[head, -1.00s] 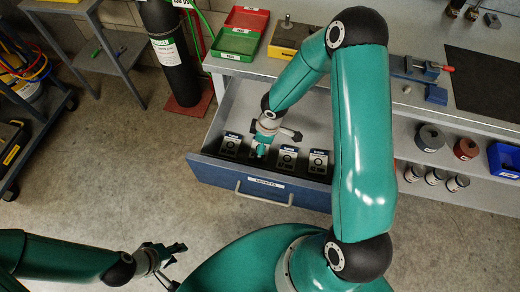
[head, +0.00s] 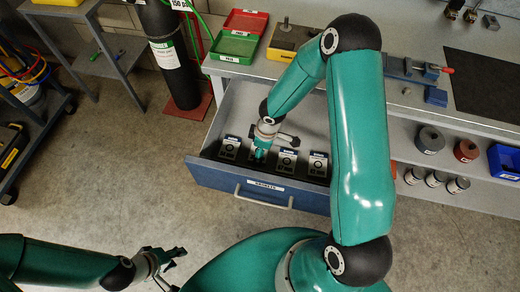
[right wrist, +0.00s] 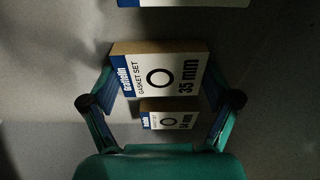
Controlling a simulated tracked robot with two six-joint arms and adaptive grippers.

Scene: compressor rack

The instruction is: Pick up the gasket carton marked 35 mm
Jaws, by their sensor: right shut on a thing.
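The gasket carton marked 35 mm (right wrist: 165,75) is white and blue with a black ring, and sits between the fingertips of my right gripper (right wrist: 160,85) in the right wrist view. The fingers touch its two sides. In the head view my right gripper (head: 262,152) is over the open drawer and largely hides what it holds. Other cartons stand in the drawer, one left of the gripper (head: 230,148) and two to its right (head: 288,160) (head: 318,164). My left gripper (head: 160,263) is open and empty at the lower left, away from the drawer.
The blue-fronted drawer (head: 225,178) is pulled out from the bench. A smaller-looking carton (right wrist: 168,121) shows below the held one in the right wrist view. Green tray (head: 234,44) and red tray (head: 246,20) stand on the bench. A black gas cylinder (head: 180,88) is at left.

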